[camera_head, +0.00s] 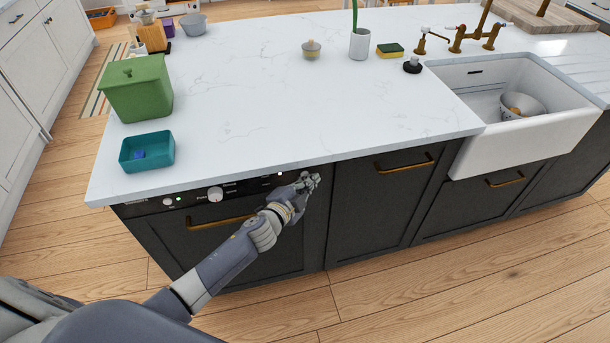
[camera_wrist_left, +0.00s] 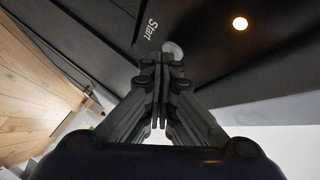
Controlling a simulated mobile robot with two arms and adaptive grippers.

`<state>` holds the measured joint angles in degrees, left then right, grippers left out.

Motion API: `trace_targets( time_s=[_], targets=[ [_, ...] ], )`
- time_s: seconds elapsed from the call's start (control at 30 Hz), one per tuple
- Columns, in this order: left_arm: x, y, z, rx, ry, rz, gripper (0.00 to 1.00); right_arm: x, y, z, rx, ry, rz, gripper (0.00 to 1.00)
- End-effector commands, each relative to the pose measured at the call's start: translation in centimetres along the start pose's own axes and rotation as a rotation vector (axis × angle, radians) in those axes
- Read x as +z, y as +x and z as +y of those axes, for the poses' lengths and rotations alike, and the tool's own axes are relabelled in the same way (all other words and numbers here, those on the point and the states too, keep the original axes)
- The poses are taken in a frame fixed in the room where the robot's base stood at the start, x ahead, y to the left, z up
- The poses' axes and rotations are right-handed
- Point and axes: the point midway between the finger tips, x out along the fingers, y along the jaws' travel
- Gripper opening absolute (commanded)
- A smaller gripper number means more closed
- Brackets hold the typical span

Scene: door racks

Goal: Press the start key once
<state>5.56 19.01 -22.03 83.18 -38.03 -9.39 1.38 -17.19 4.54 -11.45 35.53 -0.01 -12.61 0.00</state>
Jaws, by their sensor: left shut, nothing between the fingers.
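The start key is a round, pale grey button (camera_wrist_left: 173,48) beside the printed word "Start" on the dark panel in the left wrist view. My left gripper (camera_wrist_left: 162,62) is shut and empty, its fingertips at the key's edge and covering part of it. I cannot tell whether they touch it or whether the key is pushed in. In the head view my left gripper (camera_head: 312,180) is at the right end of the dishwasher's control panel (camera_head: 240,187), just under the counter edge, and hides the key there. My right gripper is not in view.
A lit amber lamp (camera_head: 280,173) is on the panel near my gripper. A round knob (camera_head: 215,194) and a green light (camera_head: 179,199) are further left. The brass handle (camera_head: 222,222) sticks out below. The white countertop (camera_head: 250,110) overhangs the panel.

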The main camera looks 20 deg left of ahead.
Motion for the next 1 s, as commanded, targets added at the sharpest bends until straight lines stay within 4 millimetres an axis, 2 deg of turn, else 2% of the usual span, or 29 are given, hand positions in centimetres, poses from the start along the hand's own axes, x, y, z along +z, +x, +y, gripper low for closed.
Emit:
trace_targets(
  time_s=[1.0],
  targets=[
    [-0.8,-1.2,0.9,0.0,0.0,0.0,0.0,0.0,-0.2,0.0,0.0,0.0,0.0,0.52]
  ],
)
